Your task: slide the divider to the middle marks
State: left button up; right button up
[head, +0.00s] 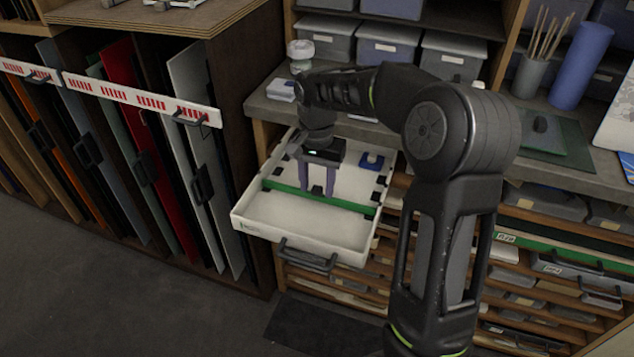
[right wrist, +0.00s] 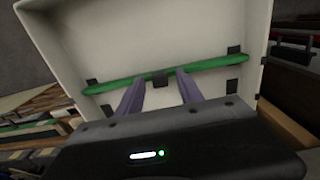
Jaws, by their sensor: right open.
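The white drawer (head: 240,218) is pulled out of the cabinet. A thin green divider (head: 352,205) runs across it from side wall to side wall; it also shows in the right wrist view (right wrist: 208,66). A black tab (right wrist: 160,81) sits at the divider's middle. Dark marks (right wrist: 232,86) lie along both side walls, some close to the divider's ends. My right gripper (head: 318,190) points down into the drawer, open. Its two fingers (right wrist: 160,77) stand either side of the tab, near the divider; I cannot tell whether they touch it. My left gripper is out of view.
A small blue object (head: 371,161) lies in the back right of the drawer. The drawer's front compartment is empty. A black handle (head: 306,258) is on its front. A grey counter (head: 270,106) with tubs is above, and upright panels (head: 195,130) stand at left.

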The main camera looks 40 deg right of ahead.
jog(key=shift+c, duration=0.5)
grip_shut()
dwell(0.8)
